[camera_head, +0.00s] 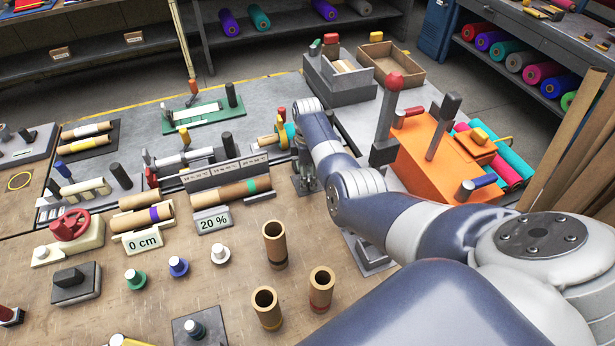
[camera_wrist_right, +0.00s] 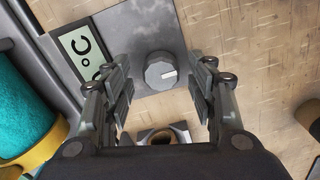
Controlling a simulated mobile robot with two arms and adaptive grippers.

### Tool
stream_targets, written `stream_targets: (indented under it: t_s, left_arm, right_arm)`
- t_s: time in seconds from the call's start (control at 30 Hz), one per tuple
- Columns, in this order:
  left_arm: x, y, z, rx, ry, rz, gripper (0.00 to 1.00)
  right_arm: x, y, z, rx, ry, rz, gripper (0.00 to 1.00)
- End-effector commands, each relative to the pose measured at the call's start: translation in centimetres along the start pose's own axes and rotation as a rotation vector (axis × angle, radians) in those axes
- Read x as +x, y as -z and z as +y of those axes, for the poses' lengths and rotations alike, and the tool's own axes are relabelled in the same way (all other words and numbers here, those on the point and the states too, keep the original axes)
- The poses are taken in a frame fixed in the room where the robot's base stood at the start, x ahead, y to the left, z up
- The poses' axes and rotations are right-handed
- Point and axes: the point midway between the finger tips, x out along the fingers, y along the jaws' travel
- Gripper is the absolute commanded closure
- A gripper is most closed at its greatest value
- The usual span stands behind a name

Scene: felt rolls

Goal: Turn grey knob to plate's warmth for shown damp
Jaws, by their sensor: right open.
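The grey knob (camera_wrist_right: 160,71) shows in the right wrist view as a round dial with a white mark pointing right. It sits on a grey panel (camera_wrist_right: 138,28) beside a display (camera_wrist_right: 85,55) showing "°C"; its digits are mostly hidden. My right gripper (camera_wrist_right: 163,80) is open with a finger on each side of the knob; I cannot tell if they touch it. In the head view the right gripper (camera_head: 304,182) points down, and the knob is hidden. A sign (camera_head: 213,221) reads "20 %". A grey plaque (camera_head: 226,173) bears small print, hard to read. My left gripper is out of view.
Cardboard tubes (camera_head: 274,244) stand in front of the right gripper. A "0 cm" sign (camera_head: 142,241) and a red handwheel (camera_head: 70,226) are at left. An orange press (camera_head: 420,150) stands to the right.

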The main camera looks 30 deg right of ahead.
Motion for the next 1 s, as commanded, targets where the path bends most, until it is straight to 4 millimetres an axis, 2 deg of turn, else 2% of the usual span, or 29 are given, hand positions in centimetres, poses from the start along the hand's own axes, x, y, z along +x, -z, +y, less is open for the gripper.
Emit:
stream_targets:
  t_s: [0.07, 0.17, 0.47, 0.6, 0.67, 1.0]
  left_arm:
    - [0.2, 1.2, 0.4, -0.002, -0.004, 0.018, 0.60]
    - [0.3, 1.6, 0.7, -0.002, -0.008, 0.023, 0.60]
    - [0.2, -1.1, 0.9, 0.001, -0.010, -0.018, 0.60]
    - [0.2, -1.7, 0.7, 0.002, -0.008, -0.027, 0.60]
    - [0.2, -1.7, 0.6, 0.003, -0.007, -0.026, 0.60]
    - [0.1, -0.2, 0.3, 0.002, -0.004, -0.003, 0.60]
  right_arm:
    - [0.7, 0.0, 0.0, 0.000, 0.001, 0.000, 0.48]
    - [1.1, 0.0, 0.0, 0.000, 0.000, -0.001, 0.48]
    - [1.2, 0.0, 0.0, 0.000, -0.001, 0.000, 0.48]
    - [1.2, 0.0, 0.0, 0.000, -0.001, 0.000, 0.80]
    - [1.2, 0.0, 0.0, 0.000, 0.000, 0.000, 0.92]
    - [1.2, 0.0, 0.0, 0.024, 0.000, 0.000, 0.92]
